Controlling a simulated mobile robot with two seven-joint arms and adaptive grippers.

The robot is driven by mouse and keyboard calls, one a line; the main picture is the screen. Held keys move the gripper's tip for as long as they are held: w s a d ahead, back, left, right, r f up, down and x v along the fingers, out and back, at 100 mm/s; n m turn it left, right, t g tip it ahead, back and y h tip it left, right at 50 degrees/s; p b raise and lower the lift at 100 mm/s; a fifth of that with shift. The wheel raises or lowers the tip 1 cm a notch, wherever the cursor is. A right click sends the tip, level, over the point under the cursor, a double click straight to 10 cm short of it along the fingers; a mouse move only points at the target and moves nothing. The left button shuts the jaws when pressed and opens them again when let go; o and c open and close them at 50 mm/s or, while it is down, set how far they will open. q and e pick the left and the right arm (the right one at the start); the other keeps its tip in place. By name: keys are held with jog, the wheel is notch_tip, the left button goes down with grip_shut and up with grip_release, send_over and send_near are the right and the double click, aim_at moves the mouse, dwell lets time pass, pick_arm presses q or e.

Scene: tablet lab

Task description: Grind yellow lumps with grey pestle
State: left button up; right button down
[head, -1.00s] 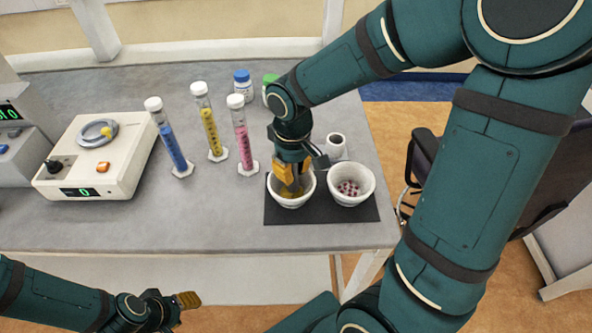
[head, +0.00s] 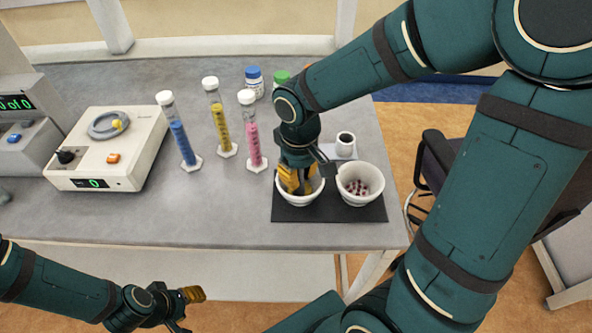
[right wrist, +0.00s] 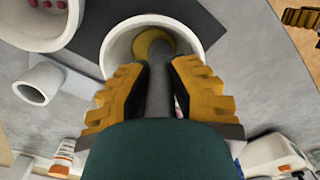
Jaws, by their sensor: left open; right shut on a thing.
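My right gripper (head: 299,188) is shut on the grey pestle (right wrist: 160,92), which points down into the left white mortar bowl (head: 299,200). In the right wrist view the bowl (right wrist: 112,48) shows yellow material (right wrist: 146,42) at its bottom, with the pestle's lower end over it. I cannot tell whether it is lumps or powder, or whether the pestle touches it. In the head view the fingers hide most of the bowl's inside. My left gripper (head: 190,297) is open and empty, low in front of the table.
A second white bowl (head: 344,190) with reddish pieces stands close on the right, on the same dark mat (head: 330,213). A small white cup (head: 345,144) stands behind. Cylinders with blue (head: 182,143), yellow (head: 221,130) and pink (head: 253,146) contents and a scale (head: 140,150) are left.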

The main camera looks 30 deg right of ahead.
jog(key=shift+s+d, duration=0.2)
jog(key=shift+s, duration=0.05)
jog(key=shift+w+d, duration=0.1)
jog(key=shift+d, duration=0.45)
jog(key=shift+w+d, duration=0.25)
jog(key=shift+w, duration=0.2)
jog(key=shift+w+a+f, duration=0.1)
jog(key=shift+w+a, duration=0.15)
jog(key=shift+w, duration=0.2)
jog(key=shift+a, duration=0.65)
jog(key=shift+s+a, duration=0.3)
jog(key=shift+s, duration=0.15)
